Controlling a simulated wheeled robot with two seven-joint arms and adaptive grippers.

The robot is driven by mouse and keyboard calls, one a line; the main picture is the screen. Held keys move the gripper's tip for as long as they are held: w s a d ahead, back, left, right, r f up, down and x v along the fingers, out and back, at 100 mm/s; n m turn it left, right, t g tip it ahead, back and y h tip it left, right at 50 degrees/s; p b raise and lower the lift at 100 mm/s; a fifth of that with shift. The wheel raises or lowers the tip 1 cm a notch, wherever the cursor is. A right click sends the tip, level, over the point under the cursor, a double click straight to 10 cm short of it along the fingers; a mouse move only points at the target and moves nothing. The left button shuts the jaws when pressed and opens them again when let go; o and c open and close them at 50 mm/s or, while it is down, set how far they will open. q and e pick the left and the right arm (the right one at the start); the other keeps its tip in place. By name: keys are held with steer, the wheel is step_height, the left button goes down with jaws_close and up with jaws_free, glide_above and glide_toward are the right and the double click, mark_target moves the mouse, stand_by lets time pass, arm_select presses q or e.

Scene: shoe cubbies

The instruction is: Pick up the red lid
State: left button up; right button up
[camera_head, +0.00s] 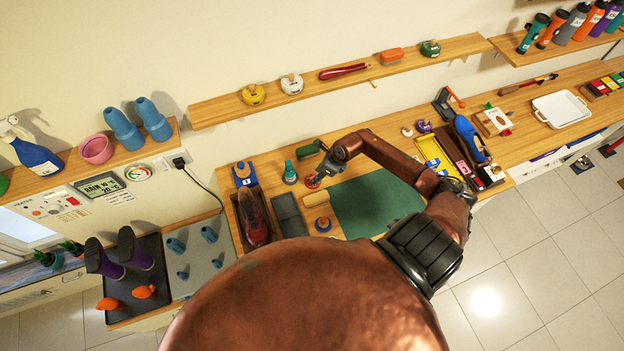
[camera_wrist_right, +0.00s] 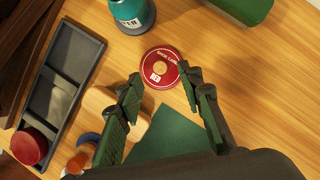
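The red lid (camera_wrist_right: 160,69) is a flat round disc with pale lettering and a tan centre, lying on the wooden bench in the right wrist view. It also shows in the head view (camera_head: 312,182), partly covered by my gripper. My right gripper (camera_wrist_right: 162,82) is open, its two fingers spread on either side of the lid's near edge, with nothing between them that I can see held. In the head view my right gripper (camera_head: 321,170) reaches down over the lid. My left gripper is not in view.
A teal bottle (camera_wrist_right: 131,14) stands just beyond the lid. A grey divided tray (camera_wrist_right: 62,90) lies to the left, with a red round object (camera_wrist_right: 29,147) at its near end. A pale wooden block (camera_wrist_right: 97,101) and a green mat (camera_head: 375,207) are close by.

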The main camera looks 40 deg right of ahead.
steer(key=shift+p+x, duration=0.35)
steer(key=shift+x, duration=1.45)
steer(key=shift+w, duration=0.1)
steer(key=shift+c, duration=0.4)
steer(key=c, duration=0.8)
